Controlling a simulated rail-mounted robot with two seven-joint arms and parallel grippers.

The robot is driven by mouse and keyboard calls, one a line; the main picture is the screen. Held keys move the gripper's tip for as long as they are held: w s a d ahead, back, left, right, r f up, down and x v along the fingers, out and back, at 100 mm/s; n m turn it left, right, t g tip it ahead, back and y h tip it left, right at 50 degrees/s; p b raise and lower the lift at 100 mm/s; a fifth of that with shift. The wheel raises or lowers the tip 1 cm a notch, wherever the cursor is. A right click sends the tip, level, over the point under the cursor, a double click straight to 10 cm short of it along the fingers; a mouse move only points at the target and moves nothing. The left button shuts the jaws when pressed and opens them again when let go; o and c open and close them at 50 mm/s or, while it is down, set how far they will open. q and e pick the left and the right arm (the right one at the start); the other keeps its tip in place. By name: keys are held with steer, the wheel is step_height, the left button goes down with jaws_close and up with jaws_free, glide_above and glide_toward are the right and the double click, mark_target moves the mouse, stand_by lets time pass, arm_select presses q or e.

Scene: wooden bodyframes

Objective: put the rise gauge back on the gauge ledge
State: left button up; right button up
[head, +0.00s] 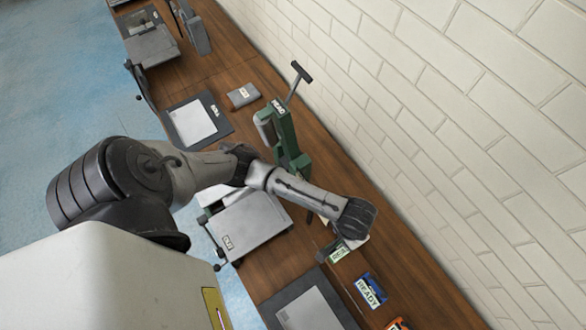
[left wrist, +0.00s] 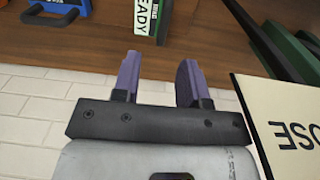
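My left arm reaches across the bench in the head view, its wrist (head: 352,218) above the back part near the wall; the wrist hides the fingers there. In the left wrist view my left gripper (left wrist: 157,75) has two purple fingers apart with nothing between them. A green-and-white block marked READY (left wrist: 148,18) lies beyond the fingertips, apart from them; it shows partly under the wrist in the head view (head: 339,255). I cannot tell which thing is the rise gauge or which is the gauge ledge. My right gripper is not in view.
A green press with a T handle (head: 287,135) stands behind my forearm. A pale plate lettered OSE (left wrist: 285,125) is close to the gripper's right. A blue READY item (head: 370,290) and an orange one (head: 398,324) lie nearer. The white brick wall (head: 450,130) borders the bench (head: 400,265).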

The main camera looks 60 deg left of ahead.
arm_select(q)
steer(key=s+d+r+m+t+h, duration=0.2)
steer(key=s, duration=0.4)
steer(key=s+a+r+m+t+y, duration=0.1)
steer(key=s+a+r+y, duration=0.1)
steer(key=s+a, duration=0.7)
steer(key=shift+a+t, duration=0.3)
steer(key=shift+a, duration=0.75)
